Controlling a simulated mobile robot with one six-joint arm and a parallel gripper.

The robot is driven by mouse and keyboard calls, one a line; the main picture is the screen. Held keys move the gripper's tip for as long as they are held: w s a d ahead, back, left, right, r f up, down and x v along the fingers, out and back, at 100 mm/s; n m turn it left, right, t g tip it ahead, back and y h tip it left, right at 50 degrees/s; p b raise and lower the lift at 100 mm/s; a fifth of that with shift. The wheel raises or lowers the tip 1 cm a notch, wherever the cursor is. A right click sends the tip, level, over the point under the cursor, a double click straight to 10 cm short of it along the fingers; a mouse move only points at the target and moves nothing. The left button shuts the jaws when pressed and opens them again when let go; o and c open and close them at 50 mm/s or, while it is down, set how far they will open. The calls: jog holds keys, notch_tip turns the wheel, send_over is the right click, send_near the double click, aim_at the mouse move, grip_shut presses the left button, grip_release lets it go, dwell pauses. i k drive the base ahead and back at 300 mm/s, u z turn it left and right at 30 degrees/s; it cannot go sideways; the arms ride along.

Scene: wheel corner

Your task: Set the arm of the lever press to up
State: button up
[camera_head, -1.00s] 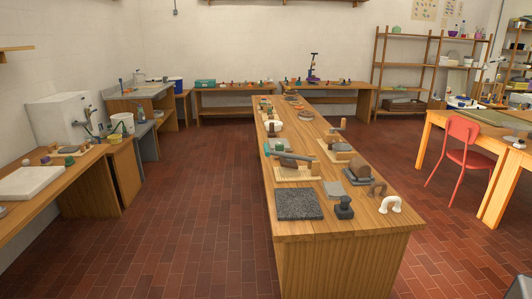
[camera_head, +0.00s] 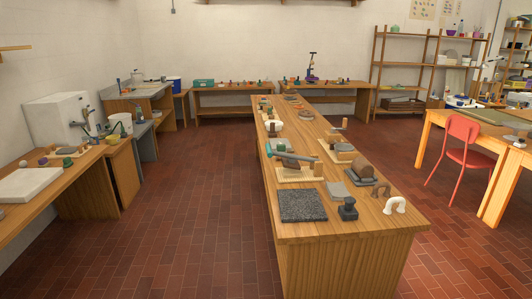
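My gripper is not in view. I cannot tell for sure which thing is the lever press. A purple stand (camera_head: 312,76) with a dark upright and a short piece at its top stands on the back bench; it is too small to read its arm's position. On the near end of the long middle bench, a pale wooden base (camera_head: 289,176) carries a long grey bar (camera_head: 297,158), lying nearly level, with a small wooden block (camera_head: 318,169) at its right end. A similar wooden base with a block (camera_head: 345,147) sits behind it on the right.
A red chair (camera_head: 463,155) stands by the right table. The tiled floor (camera_head: 190,220) left of the bench is clear.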

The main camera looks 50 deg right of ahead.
aim_at(290, 163)
jog(key=z, duration=0.1)
jog(key=i, duration=1)
jog(key=u, duration=0.05)
